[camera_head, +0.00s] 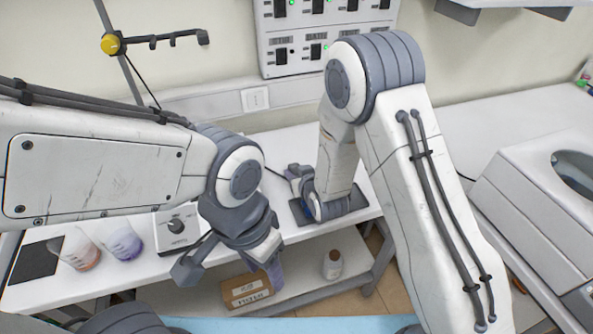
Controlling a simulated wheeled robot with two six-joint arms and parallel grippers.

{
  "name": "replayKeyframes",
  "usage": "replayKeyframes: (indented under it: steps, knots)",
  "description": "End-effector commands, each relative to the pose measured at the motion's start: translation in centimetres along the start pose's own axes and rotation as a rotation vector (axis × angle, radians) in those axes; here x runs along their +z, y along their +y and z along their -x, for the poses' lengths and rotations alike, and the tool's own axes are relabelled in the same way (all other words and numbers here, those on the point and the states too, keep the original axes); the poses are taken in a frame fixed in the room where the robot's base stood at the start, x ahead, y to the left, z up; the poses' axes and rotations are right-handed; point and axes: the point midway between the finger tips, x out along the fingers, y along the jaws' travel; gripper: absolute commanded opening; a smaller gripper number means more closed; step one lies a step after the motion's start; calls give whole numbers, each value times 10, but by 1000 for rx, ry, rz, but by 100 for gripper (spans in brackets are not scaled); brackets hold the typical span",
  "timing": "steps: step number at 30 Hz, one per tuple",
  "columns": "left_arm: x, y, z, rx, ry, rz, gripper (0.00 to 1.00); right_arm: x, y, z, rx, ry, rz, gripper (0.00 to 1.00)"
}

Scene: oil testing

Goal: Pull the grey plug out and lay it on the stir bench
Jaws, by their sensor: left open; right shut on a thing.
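The white bench (108,274) with the stirrer (178,229) runs across the left and middle. My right gripper (300,184) is low over the bench's right part, at a dark pad (299,212). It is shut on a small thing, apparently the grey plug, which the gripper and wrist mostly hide. A thin dark cable (275,172) runs toward it. My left gripper (228,275) is open and empty, its fingers spread in front of the bench's front edge.
Two beakers (122,241), one with purple and one with orange-red contents, stand left of the stirrer. A cardboard box (247,290) and a bottle (333,265) are on the lower shelf. A white machine (535,195) stands at right. A switch panel (300,45) hangs behind.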

Motion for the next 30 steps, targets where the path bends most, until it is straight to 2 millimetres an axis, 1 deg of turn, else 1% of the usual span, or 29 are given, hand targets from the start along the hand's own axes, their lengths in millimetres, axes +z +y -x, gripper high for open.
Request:
replayKeyframes:
  steps: [9, 10, 12, 23, 26, 30]
  knots:
    - [0, 0, -1, 0, 0, 0, 50, 1, 0, -1, 0, 1, 0, 0]
    - [0, 0, -1, 0, 0, 0, 50, 1, 0, -1, 0, 1, 0, 53]
    - [0, 0, -1, 0, 0, 0, 50, 1, 0, -1, 0, 1, 0, 76]
    - [0, 0, -2, 0, 0, 0, 50, 2, 0, 2, 0, 0, 0, 76]
    - [0, 0, -4, 0, 0, 0, 50, 2, 0, 10, 0, 0, 0, 76]
    - [0, -1, -9, 0, 0, 0, 50, 2, 0, 32, 0, 2, 0, 76]
